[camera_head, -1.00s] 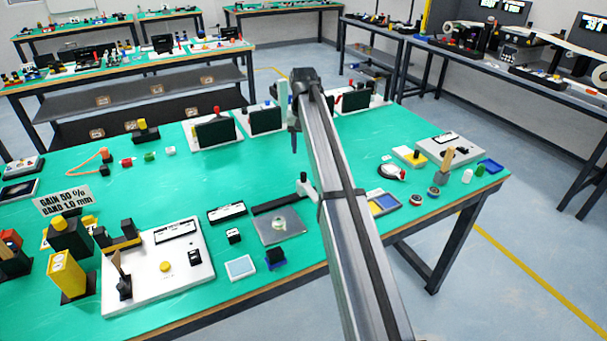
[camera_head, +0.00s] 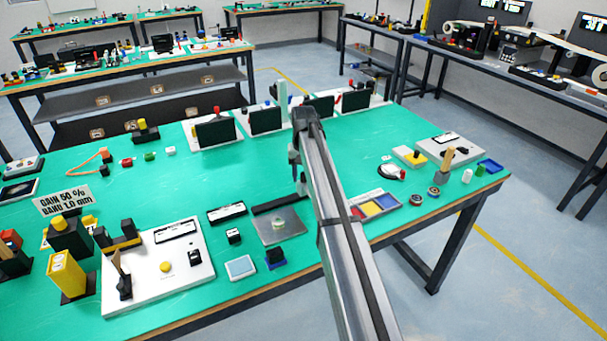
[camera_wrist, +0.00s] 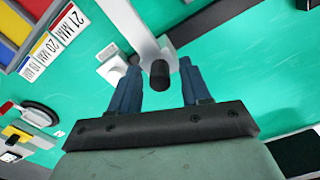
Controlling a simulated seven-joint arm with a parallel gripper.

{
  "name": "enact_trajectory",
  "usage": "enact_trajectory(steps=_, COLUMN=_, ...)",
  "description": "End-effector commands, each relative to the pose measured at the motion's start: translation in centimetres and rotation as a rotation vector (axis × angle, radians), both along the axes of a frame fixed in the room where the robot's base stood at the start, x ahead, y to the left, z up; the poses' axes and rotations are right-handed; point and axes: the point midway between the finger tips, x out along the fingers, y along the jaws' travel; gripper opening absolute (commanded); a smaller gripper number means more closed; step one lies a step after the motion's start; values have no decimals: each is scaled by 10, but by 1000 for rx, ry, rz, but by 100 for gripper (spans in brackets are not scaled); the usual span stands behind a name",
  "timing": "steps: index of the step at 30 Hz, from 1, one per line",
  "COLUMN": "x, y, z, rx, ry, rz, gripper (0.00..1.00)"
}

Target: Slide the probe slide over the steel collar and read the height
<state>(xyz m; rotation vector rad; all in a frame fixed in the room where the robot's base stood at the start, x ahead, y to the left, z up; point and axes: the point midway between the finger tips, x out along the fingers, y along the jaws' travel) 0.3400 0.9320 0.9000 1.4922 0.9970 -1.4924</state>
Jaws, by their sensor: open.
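A steel plate (camera_head: 296,232) lies on the green bench in the head view. A small pale round piece (camera_head: 278,223), which looks like the collar, sits on it. Behind the plate's right end stands a pale upright (camera_head: 302,187), partly hidden by my arm. In the wrist view a pale bar (camera_wrist: 133,28) ends at a black round knob (camera_wrist: 160,76), probably the probe slide's. My gripper (camera_wrist: 160,69) is open, with one blue finger on each side of the knob. Contact is not visible. In the head view my gripper (camera_head: 294,163) is above the upright. The collar is not visible in the wrist view.
A tray of coloured bins (camera_head: 377,205) is right of my arm; its size labels (camera_wrist: 52,45) show in the wrist view. A black rail (camera_head: 279,204) lies behind the plate. Bench is clear behind the rail.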

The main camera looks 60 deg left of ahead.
Motion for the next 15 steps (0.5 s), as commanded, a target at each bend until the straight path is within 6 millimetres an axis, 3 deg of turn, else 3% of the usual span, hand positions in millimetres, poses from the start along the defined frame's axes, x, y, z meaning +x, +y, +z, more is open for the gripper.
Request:
enact_trajectory(steps=4, x=0, y=0, z=0, rx=0, ry=0, rz=0, gripper=46)
enact_trajectory(steps=15, x=0, y=0, z=0, rx=0, ry=0, rz=0, gripper=11)
